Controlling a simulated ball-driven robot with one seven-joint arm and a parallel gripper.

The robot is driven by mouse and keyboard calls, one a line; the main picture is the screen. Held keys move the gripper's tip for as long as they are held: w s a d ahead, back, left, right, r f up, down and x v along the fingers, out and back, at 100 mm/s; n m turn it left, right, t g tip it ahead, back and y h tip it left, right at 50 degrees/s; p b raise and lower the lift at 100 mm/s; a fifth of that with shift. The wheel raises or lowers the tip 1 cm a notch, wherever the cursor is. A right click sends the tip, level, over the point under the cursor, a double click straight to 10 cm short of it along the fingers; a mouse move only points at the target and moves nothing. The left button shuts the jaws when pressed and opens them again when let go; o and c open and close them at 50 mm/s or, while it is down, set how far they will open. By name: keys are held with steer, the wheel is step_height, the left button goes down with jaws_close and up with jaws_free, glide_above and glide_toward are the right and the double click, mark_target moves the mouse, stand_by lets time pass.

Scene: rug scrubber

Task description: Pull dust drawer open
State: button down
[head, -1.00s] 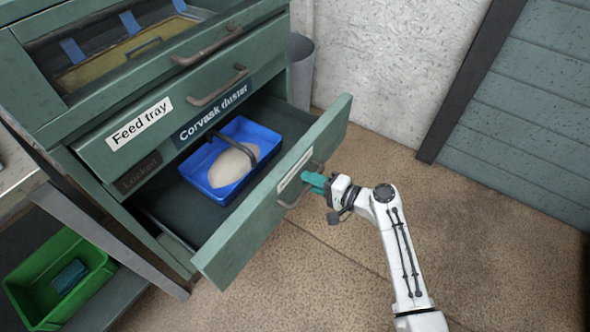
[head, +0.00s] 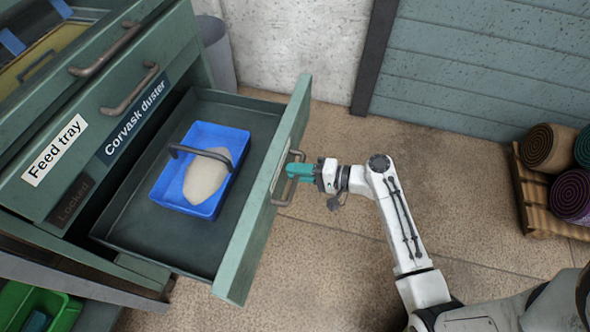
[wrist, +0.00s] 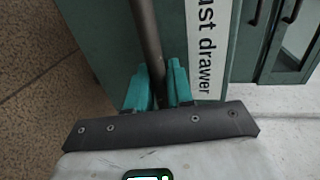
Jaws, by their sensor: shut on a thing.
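The dust drawer (head: 262,210) is the green bottom drawer, pulled well out of the cabinet in the head view. A blue tray (head: 212,206) with a handle and a pale heap (head: 206,180) sits inside it. My gripper (head: 291,171), with teal fingers, is shut on the drawer's bar handle (head: 279,198) at the front. In the wrist view the teal fingers (wrist: 158,88) close on both sides of the grey handle bar (wrist: 148,40). A white label (wrist: 206,45) beside it reads "ust drawer"; its start is hidden.
The feed tray drawer (head: 165,50) above is shut. A grey bin (head: 216,55) stands behind the drawer. Rolled rugs (head: 549,148) lie on a wooden pallet (head: 535,205) at the right. A green crate (head: 62,312) is at lower left. Floor in front of the drawer is clear.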

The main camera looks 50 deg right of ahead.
steer(key=c, duration=1.2)
jaws_free()
steer(key=shift+o, duration=0.2)
steer(key=p+v, duration=0.1)
steer(key=v, duration=0.9)
steer(key=shift+s+d, duration=0.15)
steer(key=shift+s, duration=0.2)
